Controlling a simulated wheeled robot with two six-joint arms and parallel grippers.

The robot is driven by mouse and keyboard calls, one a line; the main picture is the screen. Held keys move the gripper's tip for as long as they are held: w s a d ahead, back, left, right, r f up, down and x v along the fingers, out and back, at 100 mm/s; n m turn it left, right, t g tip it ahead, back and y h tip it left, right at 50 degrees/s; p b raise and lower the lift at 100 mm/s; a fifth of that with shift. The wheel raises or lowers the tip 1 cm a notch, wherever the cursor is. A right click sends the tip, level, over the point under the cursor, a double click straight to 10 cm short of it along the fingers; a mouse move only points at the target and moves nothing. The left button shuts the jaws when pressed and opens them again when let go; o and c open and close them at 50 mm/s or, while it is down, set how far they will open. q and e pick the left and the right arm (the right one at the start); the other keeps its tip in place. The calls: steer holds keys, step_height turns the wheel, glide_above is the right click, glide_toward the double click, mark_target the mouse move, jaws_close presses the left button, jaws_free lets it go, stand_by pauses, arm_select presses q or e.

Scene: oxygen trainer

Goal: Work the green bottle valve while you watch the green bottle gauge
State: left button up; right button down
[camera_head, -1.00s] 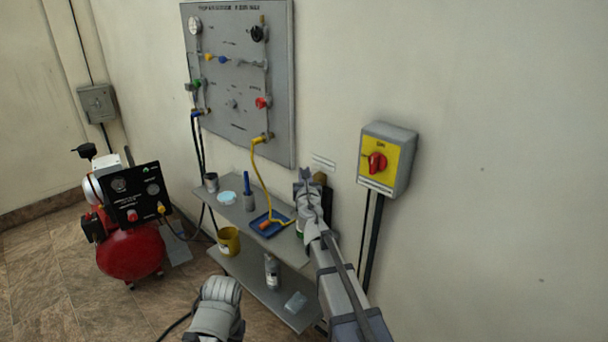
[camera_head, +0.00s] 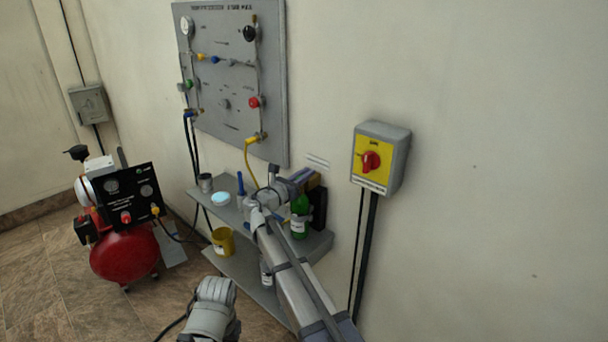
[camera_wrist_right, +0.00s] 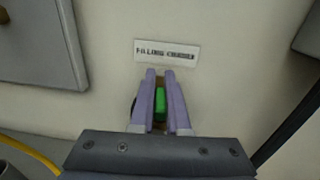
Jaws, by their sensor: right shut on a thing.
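The green bottle (camera_head: 299,214) stands upright at the right end of the shelf, with a pale label low on its side. My right gripper (camera_head: 306,180) is at the top of the bottle, its jaws shut on the green bottle valve. In the right wrist view a green piece (camera_wrist_right: 160,104) sits between the two purple-grey fingers. The gripper hides most of the bottle's top, and I cannot make out the green bottle gauge there. My left gripper does not show.
A grey panel (camera_head: 228,110) with gauges and knobs hangs above the shelf (camera_head: 268,266). A yellow switch box (camera_head: 378,158) is on the wall to the right. A yellow hose (camera_head: 249,168) drops from the panel. A red compressor (camera_head: 124,252) stands at the left.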

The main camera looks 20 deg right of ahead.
steer(key=shift+d+m+g+h, duration=0.1)
steer(key=shift+m+g+h, duration=0.2)
steer(key=shift+m+g, duration=0.15)
steer(key=c, duration=0.9)
jaws_free()
steer(key=shift+s, duration=0.1)
steer(key=v, duration=0.7)
steer(key=shift+s+a, duration=0.15)
steer(key=shift+a, duration=0.2)
